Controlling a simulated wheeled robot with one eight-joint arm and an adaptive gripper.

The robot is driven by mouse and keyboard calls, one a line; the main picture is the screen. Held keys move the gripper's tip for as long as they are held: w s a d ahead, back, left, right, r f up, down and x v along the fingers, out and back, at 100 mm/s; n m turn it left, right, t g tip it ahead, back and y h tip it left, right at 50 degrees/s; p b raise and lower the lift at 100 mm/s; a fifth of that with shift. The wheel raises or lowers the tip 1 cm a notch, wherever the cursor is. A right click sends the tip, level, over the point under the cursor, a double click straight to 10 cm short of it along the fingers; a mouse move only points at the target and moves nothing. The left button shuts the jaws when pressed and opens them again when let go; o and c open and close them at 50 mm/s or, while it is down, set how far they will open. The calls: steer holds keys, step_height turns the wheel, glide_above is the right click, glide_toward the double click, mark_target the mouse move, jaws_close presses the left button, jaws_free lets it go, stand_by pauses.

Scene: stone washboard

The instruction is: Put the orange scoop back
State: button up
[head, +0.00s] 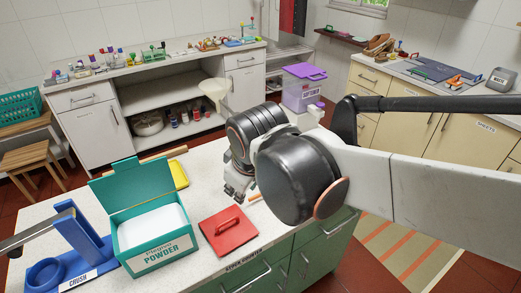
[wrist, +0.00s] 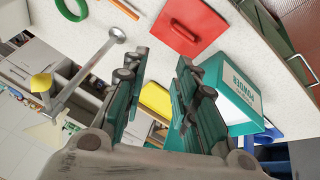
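No object is clearly recognisable as the orange scoop. A thin orange piece (wrist: 81,46) lies on the white counter in the wrist view; a bit of orange (head: 255,197) shows beside my gripper in the head view, the rest hidden by my arm. A small orange object (head: 455,81) is on the far right counter, too small to identify. My gripper (wrist: 158,66) is open and empty over the counter, its fingers well apart. In the head view my gripper (head: 236,190) is partly hidden by my wrist.
A teal powder box (head: 155,258) stands open, left of a red handled lid (head: 226,231). A yellow tray (head: 179,175) lies behind. A blue crusher (head: 78,240) is at left. In the wrist view, a metal stand (wrist: 90,67) and green ring (wrist: 70,10) are left of my gripper.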

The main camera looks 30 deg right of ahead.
steer(key=s+m, duration=0.1)
steer(key=s+r+m+t, duration=0.1)
steer(key=s+m, duration=0.1)
steer(key=s+m+t, duration=0.1)
steer(key=m, duration=0.1)
steer(key=shift+s+r+y, duration=0.2)
steer(key=shift+r+y, duration=0.05)
steer(key=shift+y, duration=0.15)
stand_by(0.9)
